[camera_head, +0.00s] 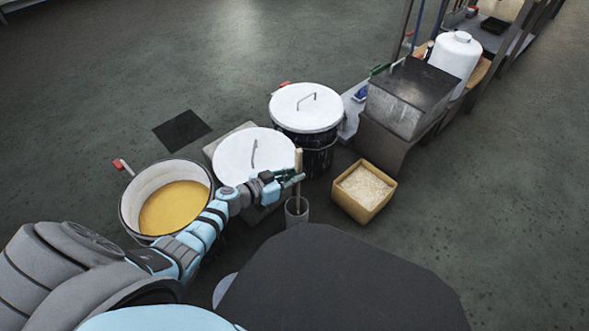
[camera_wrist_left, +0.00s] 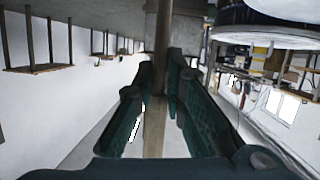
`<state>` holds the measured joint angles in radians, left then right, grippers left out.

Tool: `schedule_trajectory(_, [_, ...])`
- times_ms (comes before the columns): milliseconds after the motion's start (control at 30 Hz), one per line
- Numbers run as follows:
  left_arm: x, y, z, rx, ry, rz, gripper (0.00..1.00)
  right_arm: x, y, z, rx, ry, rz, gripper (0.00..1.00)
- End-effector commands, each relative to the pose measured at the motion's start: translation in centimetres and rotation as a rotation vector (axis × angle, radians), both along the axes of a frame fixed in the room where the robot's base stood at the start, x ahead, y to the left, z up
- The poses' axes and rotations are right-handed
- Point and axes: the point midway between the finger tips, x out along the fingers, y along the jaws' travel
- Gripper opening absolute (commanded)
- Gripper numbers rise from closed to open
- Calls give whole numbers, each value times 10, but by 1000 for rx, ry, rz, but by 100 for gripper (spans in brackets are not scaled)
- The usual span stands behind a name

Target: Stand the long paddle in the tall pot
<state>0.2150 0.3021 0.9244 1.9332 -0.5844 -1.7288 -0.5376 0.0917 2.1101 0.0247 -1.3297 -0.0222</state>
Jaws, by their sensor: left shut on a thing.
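The long paddle (camera_head: 298,163) is a pale wooden shaft, standing nearly upright. Its lower end is inside the mouth of the tall grey pot (camera_head: 297,216), which stands on the floor. How deep it reaches is hidden. My left gripper (camera_head: 290,178) is shut on the paddle's shaft above the pot's rim. In the left wrist view the shaft (camera_wrist_left: 154,128) runs between the dark green fingers (camera_wrist_left: 158,100) of that gripper. My right gripper is not in view.
An open bucket of yellow liquid (camera_head: 172,207) stands left of the pot. White-lidded pots (camera_head: 252,152) (camera_head: 307,104) stand behind. A square tan box of pale grains (camera_head: 364,190) stands to the right. A metal box (camera_head: 411,96) and white canister (camera_head: 456,54) are farther back. Floor at right is clear.

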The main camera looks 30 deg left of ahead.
Motion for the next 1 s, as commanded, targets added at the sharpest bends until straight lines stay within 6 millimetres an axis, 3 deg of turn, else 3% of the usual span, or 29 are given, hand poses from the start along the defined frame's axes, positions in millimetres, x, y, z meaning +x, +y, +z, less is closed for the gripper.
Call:
schedule_trajectory(333, [0, 0, -3, 1, -3, 1, 0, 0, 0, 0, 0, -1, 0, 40])
schedule_trajectory(367, [0, 0, -3, 1, -3, 1, 12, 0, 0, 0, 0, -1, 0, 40])
schedule_trajectory(500, [0, 0, -3, 1, -3, 1, 34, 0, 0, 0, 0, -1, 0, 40])
schedule_trajectory(833, [-3, 2, -3, 3, -2, 0, 34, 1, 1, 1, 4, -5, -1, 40])
schedule_trajectory(1000, [-28, 12, 4, 6, 0, -2, 34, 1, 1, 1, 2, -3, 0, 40])
